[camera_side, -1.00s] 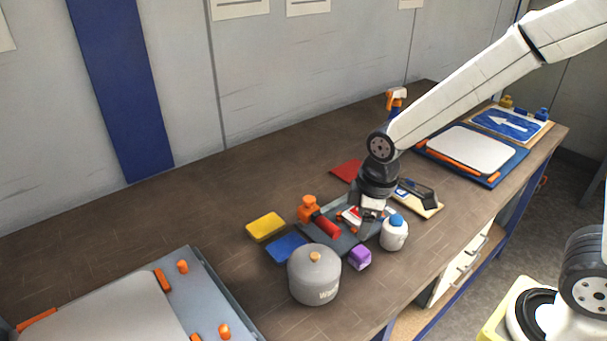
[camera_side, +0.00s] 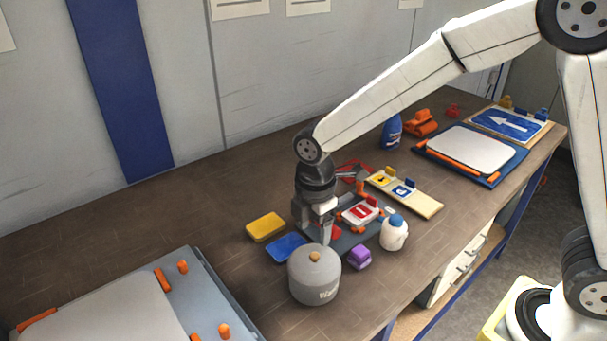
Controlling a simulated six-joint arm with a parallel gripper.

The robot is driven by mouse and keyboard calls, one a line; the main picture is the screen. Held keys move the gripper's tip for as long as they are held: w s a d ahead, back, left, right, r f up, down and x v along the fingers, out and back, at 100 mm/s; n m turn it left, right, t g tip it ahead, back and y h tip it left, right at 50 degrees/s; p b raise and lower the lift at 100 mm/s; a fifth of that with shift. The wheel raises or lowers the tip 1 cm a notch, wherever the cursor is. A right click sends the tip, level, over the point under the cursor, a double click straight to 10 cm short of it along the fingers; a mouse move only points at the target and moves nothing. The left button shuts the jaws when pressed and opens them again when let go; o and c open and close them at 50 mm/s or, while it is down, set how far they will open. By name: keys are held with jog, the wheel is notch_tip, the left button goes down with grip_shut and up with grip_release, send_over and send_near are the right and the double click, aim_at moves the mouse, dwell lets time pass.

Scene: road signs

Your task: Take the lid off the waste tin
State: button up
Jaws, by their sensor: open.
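The waste tin (camera_side: 314,283) is a grey round tin standing near the front edge of the bench. My gripper (camera_side: 325,236) points down just behind the tin, over the left part of the grey tray. It is open and holds nothing that I can see. It appears apart from the knob, though its fingertips are partly hard to make out against the tray and tin.
A purple block (camera_side: 359,257) and a white bottle with a blue cap (camera_side: 394,233) stand right of the tin. Blue (camera_side: 286,247) and yellow (camera_side: 265,227) pads lie to its left. A grey tray (camera_side: 350,238) holds a red-and-white sign (camera_side: 360,212). Bench between pads and left board is clear.

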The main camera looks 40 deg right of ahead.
aim_at(315, 255)
jog(key=shift+f, duration=0.75)
jog(key=shift+f, duration=0.1)
jog(key=shift+s+f, duration=0.15)
jog(key=shift+f, duration=2.35)
grip_shut()
